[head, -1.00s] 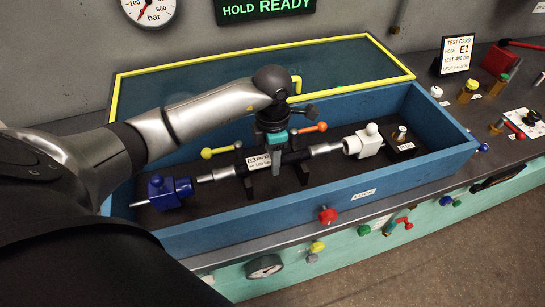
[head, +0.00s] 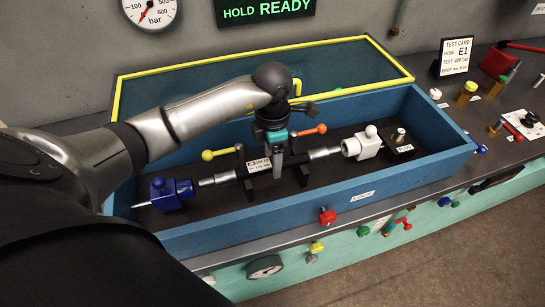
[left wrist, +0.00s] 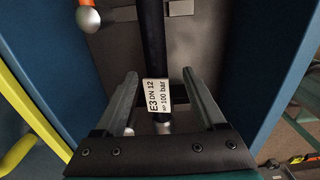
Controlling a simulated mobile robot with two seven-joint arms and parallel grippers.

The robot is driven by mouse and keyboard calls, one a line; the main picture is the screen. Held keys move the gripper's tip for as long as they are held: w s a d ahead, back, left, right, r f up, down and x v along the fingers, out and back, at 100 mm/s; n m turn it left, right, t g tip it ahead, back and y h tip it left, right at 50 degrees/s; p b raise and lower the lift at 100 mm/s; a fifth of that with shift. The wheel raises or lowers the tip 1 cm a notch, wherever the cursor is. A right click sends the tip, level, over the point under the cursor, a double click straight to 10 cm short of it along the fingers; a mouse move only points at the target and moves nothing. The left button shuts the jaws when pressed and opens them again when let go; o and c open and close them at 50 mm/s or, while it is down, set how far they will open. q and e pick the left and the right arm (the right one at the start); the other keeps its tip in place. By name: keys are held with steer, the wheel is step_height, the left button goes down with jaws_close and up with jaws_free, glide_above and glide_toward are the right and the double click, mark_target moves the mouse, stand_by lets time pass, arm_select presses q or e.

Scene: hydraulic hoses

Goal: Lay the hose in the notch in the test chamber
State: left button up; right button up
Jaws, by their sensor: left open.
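The black hose (head: 232,176) with silver end fittings lies lengthwise in the blue test chamber (head: 330,205), across two dark upright supports (head: 303,172). It appears to rest in their notches, though the gripper partly hides the seat. Its white label (left wrist: 157,93) reads E3, DN 12, 100 bar. My left gripper (head: 278,168) is over the hose's middle, pointing down. In the left wrist view, its open fingers (left wrist: 160,88) stand on either side of the hose, with gaps between. My right gripper is not in view.
A blue block (head: 172,192) and a white block (head: 362,146) stand near the hose's two ends. Yellow-tipped and orange-tipped levers (head: 312,130) stick out beside the gripper. The yellow-edged lid (head: 340,62) is open behind. A test card (head: 456,55) reads E1.

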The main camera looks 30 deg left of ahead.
arm_select(q)
step_height(320, 180, up, 12)
steer(key=shift+f, duration=0.25)
